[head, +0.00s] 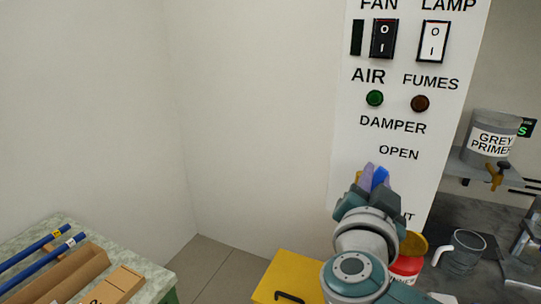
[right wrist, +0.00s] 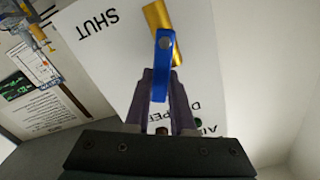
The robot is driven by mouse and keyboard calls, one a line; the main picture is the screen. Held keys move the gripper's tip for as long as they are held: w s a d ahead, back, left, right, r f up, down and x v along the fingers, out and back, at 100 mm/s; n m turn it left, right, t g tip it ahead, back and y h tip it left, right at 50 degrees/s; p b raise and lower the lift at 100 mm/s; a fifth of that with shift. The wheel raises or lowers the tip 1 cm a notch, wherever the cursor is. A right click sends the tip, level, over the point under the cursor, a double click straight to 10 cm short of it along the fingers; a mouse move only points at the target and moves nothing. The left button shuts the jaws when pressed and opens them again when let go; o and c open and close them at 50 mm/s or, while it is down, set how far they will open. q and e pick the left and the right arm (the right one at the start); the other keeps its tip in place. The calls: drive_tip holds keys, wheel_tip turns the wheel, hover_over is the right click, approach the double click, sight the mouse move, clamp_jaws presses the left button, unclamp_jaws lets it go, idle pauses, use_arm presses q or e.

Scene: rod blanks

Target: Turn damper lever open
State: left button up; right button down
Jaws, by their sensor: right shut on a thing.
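The white control panel (head: 352,140) carries the words DAMPER and OPEN, with a partly hidden word ending in T below. My right gripper (head: 373,178) is in front of the panel, just below OPEN, and covers most of the damper lever. A bit of the blue lever handle (head: 381,177) shows between the fingers. In the right wrist view the gripper (right wrist: 161,85) is shut on the blue handle (right wrist: 162,62), which joins a brass-coloured bar (right wrist: 158,18) on the panel. SHUT is printed beside it there. The lever's exact angle cannot be told. My left gripper is out of view.
Fan (head: 383,39) and lamp (head: 433,41) switches and green (head: 375,98) and brown (head: 420,103) indicators sit above. A grey primer can (head: 491,138) stands on a shelf at right. A yellow box (head: 288,275), a red container (head: 407,268) and a mug (head: 465,251) are below.

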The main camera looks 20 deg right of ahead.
drive_tip(key=n, duration=0.1)
drive_tip(key=p, duration=0.1)
drive_tip(key=n, duration=0.1)
drive_tip(key=shift+w+a+r+n, duration=0.25)
drive_tip(key=shift+w+a+n, duration=0.05)
drive_tip(key=shift+w+a, duration=0.1)
drive_tip(key=shift+w+a+n+p, duration=0.2)
drive_tip(key=shift+n+p, duration=0.1)
drive_tip(key=shift+n, duration=0.35)
drive_tip(key=shift+w+a+n+p, duration=0.15)
drive_tip(key=shift+n+p, duration=0.15)
drive_tip(key=shift+n, duration=0.35)
drive_tip(key=c, duration=0.8)
unclamp_jaws()
drive_tip(key=shift+o, duration=0.2)
